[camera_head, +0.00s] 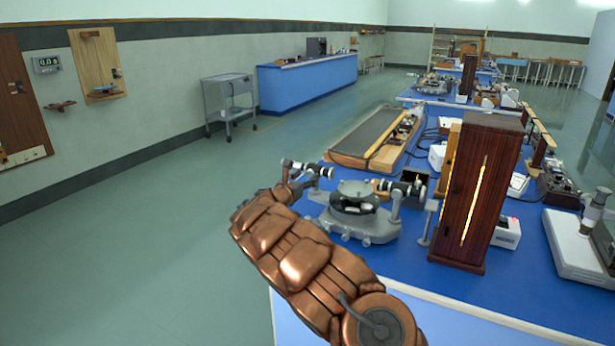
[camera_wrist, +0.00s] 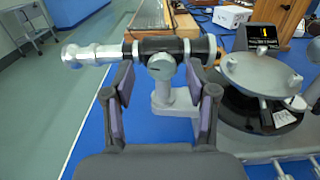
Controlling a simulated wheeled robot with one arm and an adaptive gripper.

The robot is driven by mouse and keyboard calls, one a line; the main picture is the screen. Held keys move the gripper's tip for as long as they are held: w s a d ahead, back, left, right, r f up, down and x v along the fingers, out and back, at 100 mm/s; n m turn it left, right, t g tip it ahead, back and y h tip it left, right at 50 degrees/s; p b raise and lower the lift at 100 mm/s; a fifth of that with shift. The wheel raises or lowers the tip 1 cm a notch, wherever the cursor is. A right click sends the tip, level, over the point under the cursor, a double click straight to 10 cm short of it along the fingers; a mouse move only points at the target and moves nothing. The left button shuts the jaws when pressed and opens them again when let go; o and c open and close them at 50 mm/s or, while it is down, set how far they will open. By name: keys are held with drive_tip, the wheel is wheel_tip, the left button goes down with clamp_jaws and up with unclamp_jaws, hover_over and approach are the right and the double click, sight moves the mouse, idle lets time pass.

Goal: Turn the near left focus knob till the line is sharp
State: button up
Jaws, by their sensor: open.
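The spectrometer (camera_head: 352,226) stands on the blue bench, with a round table and an arm on each side. Its left tube (camera_head: 308,169) is black and silver; it lies across the wrist view (camera_wrist: 92,54). A round grey focus knob (camera_wrist: 161,66) sits on the side of this tube facing the wrist camera. My gripper (camera_wrist: 160,77) is open, its two fingers on either side of the knob with visible gaps; I cannot tell whether the tips touch the tube. A small black screen (camera_wrist: 263,34) shows a short yellow line, too small to judge its sharpness.
A tall dark wooden box (camera_head: 489,170) with a glowing slit stands right of the spectrometer. A long wooden track (camera_head: 347,157) lies behind it. A grey cart (camera_head: 229,103) stands at the back left. The floor left of the bench is clear.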

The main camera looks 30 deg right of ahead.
drive_tip(key=v, duration=1)
drive_tip(key=shift+s+a, duration=0.15)
drive_tip(key=shift+s, duration=0.1)
drive_tip(key=s+d+r+m+g+h+p, duration=0.1)
drive_tip(key=s+d+r+m+g, duration=0.25)
drive_tip(key=s+r, duration=0.2)
drive_tip(key=s+d+r+m+g+p, duration=0.1)
drive_tip(key=s+d+r+m+g, duration=0.15)
drive_tip(key=s+r+m, duration=0.35)
drive_tip(key=s+m+g+y, duration=0.2)
drive_tip(key=s+m+g, duration=0.3)
drive_tip(key=s, duration=1)
drive_tip(key=s+a+f+m+y+p, duration=0.1)
drive_tip(key=s+a+f+m+y, duration=0.25)
drive_tip(key=s, duration=0.35)
drive_tip(key=s+a+f+m+y+p, duration=0.2)
drive_tip(key=s+a+m+y, duration=0.15)
drive_tip(key=s, duration=0.35)
drive_tip(key=s+a+f+m+y, duration=0.1)
drive_tip(key=s+a+f+y, duration=0.1)
drive_tip(key=s+a, duration=0.4)
drive_tip(key=s+a+f+m+y+p, duration=0.1)
drive_tip(key=s+a+y, duration=0.4)
drive_tip(key=a, duration=1)
drive_tip(key=shift+s+a+f+m, duration=0.2)
drive_tip(key=shift+s+f+m, duration=0.15)
drive_tip(key=shift+s+f, duration=0.55)
